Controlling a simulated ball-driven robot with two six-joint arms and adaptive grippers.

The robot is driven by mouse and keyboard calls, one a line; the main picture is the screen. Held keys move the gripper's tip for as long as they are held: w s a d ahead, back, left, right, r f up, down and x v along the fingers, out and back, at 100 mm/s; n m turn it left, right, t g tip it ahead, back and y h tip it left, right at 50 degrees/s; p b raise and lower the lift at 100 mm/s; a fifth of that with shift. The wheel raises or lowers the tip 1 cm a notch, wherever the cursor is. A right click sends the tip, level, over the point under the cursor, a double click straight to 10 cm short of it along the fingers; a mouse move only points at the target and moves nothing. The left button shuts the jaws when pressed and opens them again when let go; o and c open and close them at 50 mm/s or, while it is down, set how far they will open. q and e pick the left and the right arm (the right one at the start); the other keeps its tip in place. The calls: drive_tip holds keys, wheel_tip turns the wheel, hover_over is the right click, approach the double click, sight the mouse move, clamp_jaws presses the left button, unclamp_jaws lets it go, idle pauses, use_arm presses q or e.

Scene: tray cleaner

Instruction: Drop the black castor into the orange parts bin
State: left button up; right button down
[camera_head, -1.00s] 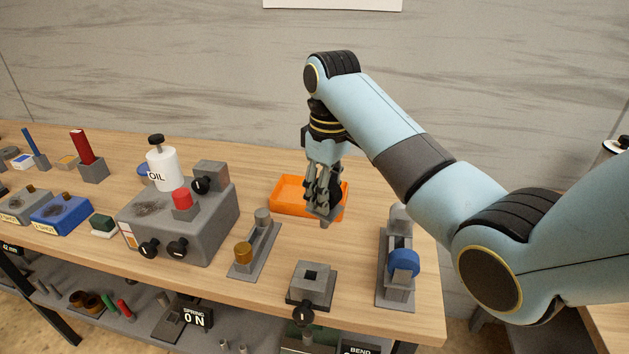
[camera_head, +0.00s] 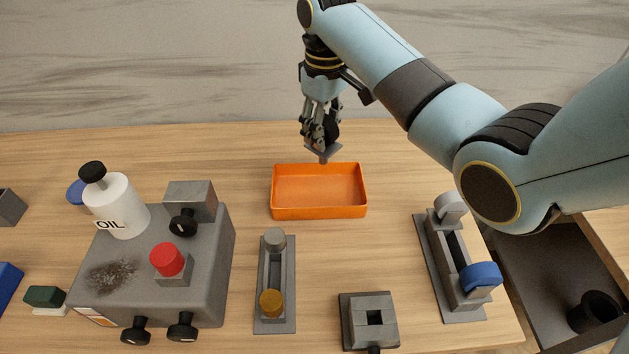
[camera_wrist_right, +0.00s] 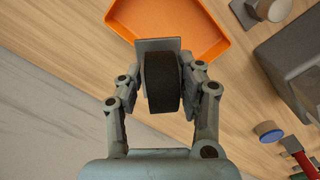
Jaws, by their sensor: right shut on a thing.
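The black castor (camera_wrist_right: 162,82) is a dark wheel with a grey plate, seen in the right wrist view between the fingers of my right gripper (camera_wrist_right: 160,90). The gripper is shut on it. In the head view my right gripper (camera_head: 321,145) hangs just above and behind the far rim of the orange parts bin; only the castor's grey plate shows clearly there. The orange parts bin (camera_head: 319,211) stands on the table and looks empty. It also shows at the top of the right wrist view (camera_wrist_right: 215,45). My left gripper is not in view.
A grey machine box (camera_head: 213,262) with a red button and an oil bottle (camera_head: 120,208) stands left of the bin. A grey fixture (camera_head: 273,315), a square socket block (camera_head: 357,322) and a stand with a blue wheel (camera_head: 481,277) are nearer. The table behind the bin is clear.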

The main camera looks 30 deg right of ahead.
sight(325, 152)
drive_tip(key=f, duration=0.3)
drive_tip(key=shift+s, duration=0.4)
drive_tip(key=shift+w+f, duration=0.2)
drive_tip(key=shift+f, duration=1)
drive_tip(key=c, duration=1.1)
unclamp_jaws()
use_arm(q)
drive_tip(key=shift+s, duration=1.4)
use_arm(e)
drive_tip(key=o, duration=0.3)
drive_tip(key=shift+s, duration=0.1)
